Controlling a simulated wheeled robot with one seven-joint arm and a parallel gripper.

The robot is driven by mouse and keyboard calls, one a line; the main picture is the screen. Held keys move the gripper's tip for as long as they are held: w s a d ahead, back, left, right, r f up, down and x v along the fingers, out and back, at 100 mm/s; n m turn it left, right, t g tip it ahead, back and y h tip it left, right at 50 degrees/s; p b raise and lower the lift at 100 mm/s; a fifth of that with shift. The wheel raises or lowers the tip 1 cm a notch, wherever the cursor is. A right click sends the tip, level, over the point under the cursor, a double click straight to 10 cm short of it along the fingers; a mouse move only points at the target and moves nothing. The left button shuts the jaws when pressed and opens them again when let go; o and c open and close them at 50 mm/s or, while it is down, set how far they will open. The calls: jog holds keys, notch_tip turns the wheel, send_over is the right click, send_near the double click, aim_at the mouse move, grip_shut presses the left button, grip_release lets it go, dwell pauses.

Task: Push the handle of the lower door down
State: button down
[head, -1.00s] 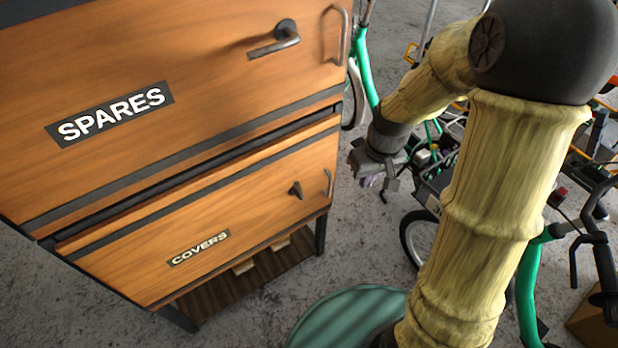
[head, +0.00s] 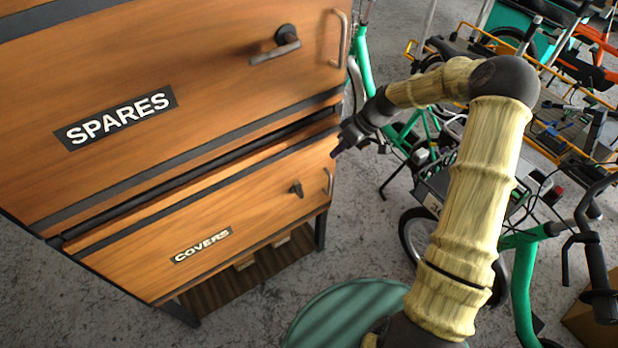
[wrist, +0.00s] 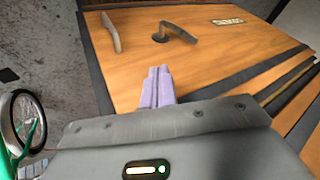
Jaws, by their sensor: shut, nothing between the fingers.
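The lower door (head: 150,251), wooden and labelled COVERS (head: 203,245), looks closed. Its dark lever handle (head: 296,188) sits near the door's right side. In the wrist view the handle (wrist: 178,33) is beyond my fingertips, with the door (wrist: 240,50) behind it. My gripper (head: 337,151) is in front of the cabinet's right edge, up and right of the lever in the head view. Its two purple fingers (wrist: 157,72) are together and empty, pointing toward the door. They look apart from the handle; the exact gap is hard to tell.
A grey pull bar (head: 329,181) stands on the lower door beside the lever. The upper SPARES door (head: 200,70) has its own lever (head: 275,47) and pull bar (head: 338,38). Parked bikes (head: 425,150) crowd the right. Concrete floor is open between cabinet and bikes.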

aim_at(297, 187)
jog(key=s+p+x, duration=0.1)
jog(key=p+x, duration=0.1)
jog(key=x, duration=0.4)
jog(key=s+a+r+p+x, duration=0.1)
jog(key=p+x, duration=0.1)
jog(key=x, duration=0.4)
jog(key=shift+s+a+p, duration=0.2)
jog(key=shift+s+p, duration=0.1)
jog(key=shift+p, duration=0.1)
jog(key=shift+f, duration=0.1)
jog(key=shift+w+a+h+b, duration=0.1)
jog(key=shift+a+h+b, duration=0.05)
jog(key=shift+h+b, duration=0.2)
